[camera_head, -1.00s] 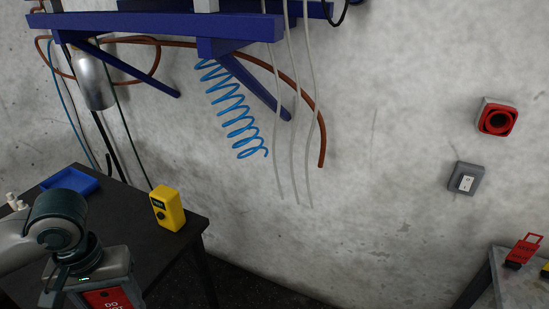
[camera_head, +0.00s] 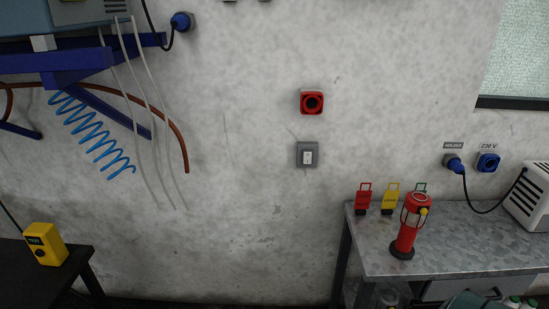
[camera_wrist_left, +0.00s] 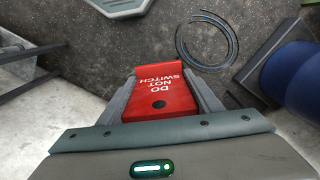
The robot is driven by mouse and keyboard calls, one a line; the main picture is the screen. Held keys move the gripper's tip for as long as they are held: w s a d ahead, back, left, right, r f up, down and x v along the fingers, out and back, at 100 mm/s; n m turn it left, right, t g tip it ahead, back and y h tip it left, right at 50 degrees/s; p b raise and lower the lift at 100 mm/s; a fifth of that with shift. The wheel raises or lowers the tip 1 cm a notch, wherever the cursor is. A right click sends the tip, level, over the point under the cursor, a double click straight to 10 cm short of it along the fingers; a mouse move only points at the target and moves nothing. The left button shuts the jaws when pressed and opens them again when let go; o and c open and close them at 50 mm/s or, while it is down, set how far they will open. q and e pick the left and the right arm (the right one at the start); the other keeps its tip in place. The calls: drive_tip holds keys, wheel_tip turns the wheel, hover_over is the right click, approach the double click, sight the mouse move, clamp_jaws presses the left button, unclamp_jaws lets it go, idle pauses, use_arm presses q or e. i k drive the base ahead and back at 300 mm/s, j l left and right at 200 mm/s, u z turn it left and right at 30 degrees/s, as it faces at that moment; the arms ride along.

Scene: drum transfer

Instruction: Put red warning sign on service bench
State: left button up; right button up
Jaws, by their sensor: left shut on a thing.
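The red warning sign (camera_wrist_left: 162,92), with white "DO NOT SWITCH" lettering and a dark round spot, is between the fingers of my left gripper (camera_wrist_left: 160,84) in the left wrist view. The gripper is shut on it. Neither the sign nor the left gripper can be made out in the head view. A bench with a grey metal top (camera_head: 455,237), which looks like the service bench, stands against the wall at the right of the head view. My right gripper is not seen.
On the bench are small red (camera_head: 363,199), yellow (camera_head: 390,199) and green stands, a red lamp (camera_head: 408,235) and a white slatted box (camera_head: 530,200). A dark table (camera_head: 40,285) is at left. A cable coil (camera_wrist_left: 232,45) and blue drum (camera_wrist_left: 300,80) show below the gripper.

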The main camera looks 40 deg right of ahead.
sight(475, 234)
drive_tip(key=z, duration=3)
drive_tip(key=i, duration=0.75)
drive_tip(key=i+j+z, duration=0.1)
drive_tip(key=i, duration=0.65)
